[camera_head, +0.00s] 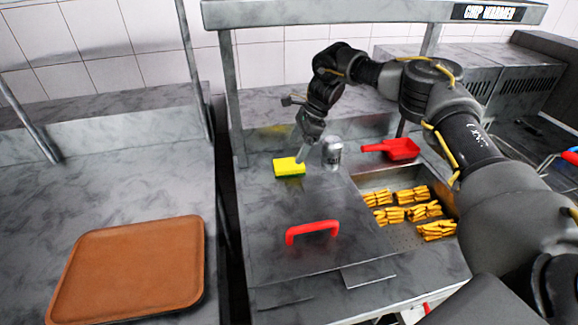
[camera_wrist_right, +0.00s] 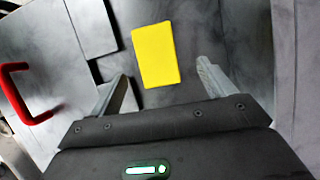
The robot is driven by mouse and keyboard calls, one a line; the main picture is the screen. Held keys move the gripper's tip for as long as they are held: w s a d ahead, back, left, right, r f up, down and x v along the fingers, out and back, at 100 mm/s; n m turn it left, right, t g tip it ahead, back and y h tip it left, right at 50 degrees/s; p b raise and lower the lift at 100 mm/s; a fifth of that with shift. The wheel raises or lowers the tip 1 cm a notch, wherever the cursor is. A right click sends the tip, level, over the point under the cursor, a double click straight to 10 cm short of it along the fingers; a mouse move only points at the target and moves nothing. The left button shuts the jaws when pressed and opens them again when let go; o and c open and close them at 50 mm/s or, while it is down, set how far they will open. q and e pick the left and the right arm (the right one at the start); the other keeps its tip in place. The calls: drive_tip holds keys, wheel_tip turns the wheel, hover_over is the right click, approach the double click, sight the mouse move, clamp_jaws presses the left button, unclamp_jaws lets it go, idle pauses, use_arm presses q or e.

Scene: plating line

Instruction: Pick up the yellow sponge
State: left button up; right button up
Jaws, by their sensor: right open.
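The yellow sponge (camera_head: 289,167) lies flat on the grey metal counter left of centre in the head view, with a green edge showing. In the right wrist view the sponge (camera_wrist_right: 156,54) is a yellow rectangle just ahead of my fingers. My right gripper (camera_head: 303,150) is just above and beside the sponge in the head view. In the right wrist view my right gripper (camera_wrist_right: 160,82) has its two fingers spread apart, with the sponge beyond and between them and nothing held. My left gripper is not in view.
A shaker (camera_head: 332,153) stands right of the sponge. A red scoop (camera_head: 398,149) lies behind the tray of fries (camera_head: 380,181). A red handle (camera_head: 312,229) rises from the counter in front; it also shows in the wrist view (camera_wrist_right: 14,88). A brown tray (camera_head: 130,265) lies left.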

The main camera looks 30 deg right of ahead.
sight(291, 163)
drive_tip(key=shift+w+a+f, duration=0.1)
drive_tip(key=shift+a+f, duration=0.2)
drive_tip(key=shift+a, duration=0.15)
drive_tip(key=shift+a+f+p, duration=0.1)
drive_tip(key=shift+f+p, duration=0.25)
drive_tip(key=shift+f, duration=0.05)
drive_tip(key=x, duration=0.1)
drive_tip(key=p+x, duration=0.1)
drive_tip(key=x, duration=0.1)
drive_tip(key=shift+f, duration=0.35)
drive_tip(key=shift+a+f, duration=0.1)
drive_tip(key=shift+f, duration=0.2)
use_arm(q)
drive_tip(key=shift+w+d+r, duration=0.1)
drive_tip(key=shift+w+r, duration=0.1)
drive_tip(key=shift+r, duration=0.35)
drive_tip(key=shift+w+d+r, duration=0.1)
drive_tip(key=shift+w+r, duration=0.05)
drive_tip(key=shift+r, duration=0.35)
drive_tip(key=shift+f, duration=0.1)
use_arm(e)
drive_tip(key=shift+f, duration=0.25)
drive_tip(key=c, duration=1.1)
